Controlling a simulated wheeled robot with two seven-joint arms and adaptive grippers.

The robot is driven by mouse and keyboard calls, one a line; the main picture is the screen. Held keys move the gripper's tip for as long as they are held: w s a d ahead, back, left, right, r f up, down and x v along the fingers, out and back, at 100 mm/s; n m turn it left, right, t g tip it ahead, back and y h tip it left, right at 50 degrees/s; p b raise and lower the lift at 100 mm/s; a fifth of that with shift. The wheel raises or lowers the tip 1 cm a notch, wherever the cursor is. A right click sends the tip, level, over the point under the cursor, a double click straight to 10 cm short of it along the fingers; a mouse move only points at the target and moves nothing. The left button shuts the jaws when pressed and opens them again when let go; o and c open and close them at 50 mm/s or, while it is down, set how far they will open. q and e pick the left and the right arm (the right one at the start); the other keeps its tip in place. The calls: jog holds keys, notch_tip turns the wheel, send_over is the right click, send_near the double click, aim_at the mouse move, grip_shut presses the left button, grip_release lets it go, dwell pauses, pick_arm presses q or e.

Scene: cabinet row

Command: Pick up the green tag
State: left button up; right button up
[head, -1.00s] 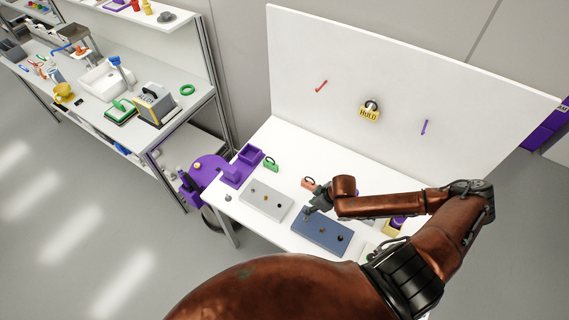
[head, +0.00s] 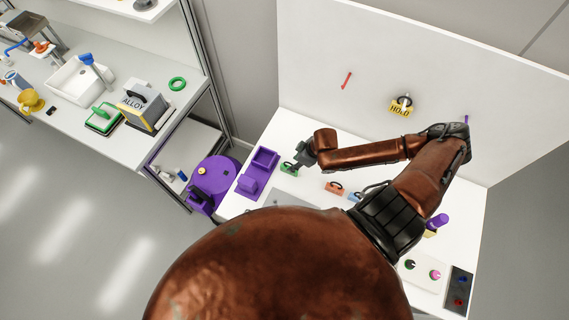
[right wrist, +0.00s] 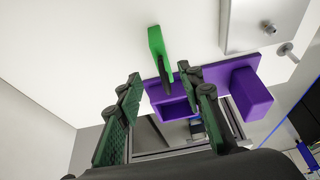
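The green tag (head: 289,169) is on the white table, beside the purple holder, partly covered by my right gripper in the head view. In the right wrist view the green tag (right wrist: 157,42) shows as a bright green block with a dark loop reaching between the fingertips. My right gripper (right wrist: 162,78) is open, its two green-padded fingers apart on either side of the loop. I cannot tell whether they touch it. In the head view the right gripper (head: 300,156) is small and dark at the tag. My left gripper is not in view.
The purple holder (head: 258,172) stands just left of the tag. A red tag (head: 335,187) and a blue tag (head: 355,196) lie to the right. A white back panel (head: 430,60) with a yellow hanging tag (head: 400,108) rises behind. A grey plate (right wrist: 262,22) shows in the wrist view.

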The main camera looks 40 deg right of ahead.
jog(key=shift+x, duration=0.95)
jog(key=x, duration=0.5)
jog(key=shift+s+a+f, duration=0.1)
jog(key=shift+a+f, duration=0.05)
jog(key=shift+f, duration=0.05)
jog(key=c, duration=0.3)
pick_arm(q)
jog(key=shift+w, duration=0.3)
pick_arm(e)
grip_shut()
